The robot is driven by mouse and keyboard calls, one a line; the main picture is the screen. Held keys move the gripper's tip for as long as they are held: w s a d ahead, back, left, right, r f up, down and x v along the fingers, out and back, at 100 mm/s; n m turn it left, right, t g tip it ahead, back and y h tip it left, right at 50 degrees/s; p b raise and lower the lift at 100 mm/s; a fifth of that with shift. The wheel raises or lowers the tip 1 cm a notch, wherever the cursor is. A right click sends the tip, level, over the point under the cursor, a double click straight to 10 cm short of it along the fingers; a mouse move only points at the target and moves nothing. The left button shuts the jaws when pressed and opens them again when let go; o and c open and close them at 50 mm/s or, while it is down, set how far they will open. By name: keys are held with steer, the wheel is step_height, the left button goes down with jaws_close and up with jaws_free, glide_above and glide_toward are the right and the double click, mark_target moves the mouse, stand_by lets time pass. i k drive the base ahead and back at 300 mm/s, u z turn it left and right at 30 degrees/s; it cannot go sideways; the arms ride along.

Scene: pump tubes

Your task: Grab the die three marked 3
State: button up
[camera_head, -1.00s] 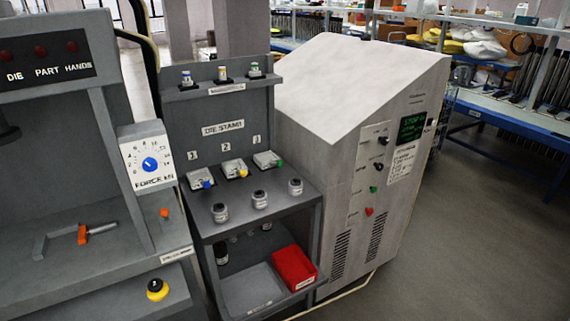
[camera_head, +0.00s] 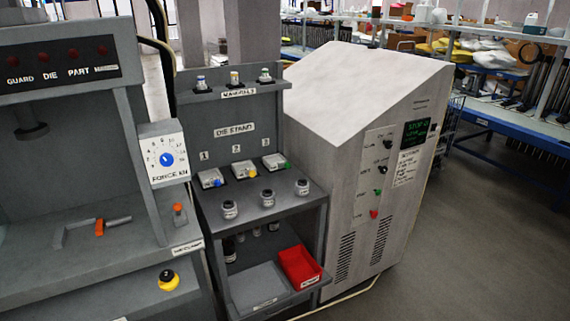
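The die stand (camera_head: 232,205) is a grey bench with a back panel labelled "DIE STAND". Three small pale blocks sit in a row on it under the numbers 1, 2 and 3. The block under the 3, die three (camera_head: 275,162), is at the right end and has a green knob at its front right. The yellow-knobbed block (camera_head: 244,170) is under the 2, and the blue-knobbed block (camera_head: 210,179) is under the 1. Nothing covers die three from this view. My gripper is not in view.
Small vials (camera_head: 234,79) stand on the shelf above. A press with a force dial (camera_head: 166,158) is at left. A grey cabinet (camera_head: 375,150) stands close on the right. A red bin (camera_head: 300,266) is on the lower shelf.

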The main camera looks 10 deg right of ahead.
mark_target(276, 162)
steer(key=u, duration=0.1)
steer(key=i, duration=0.95)
steer(key=z, duration=0.05)
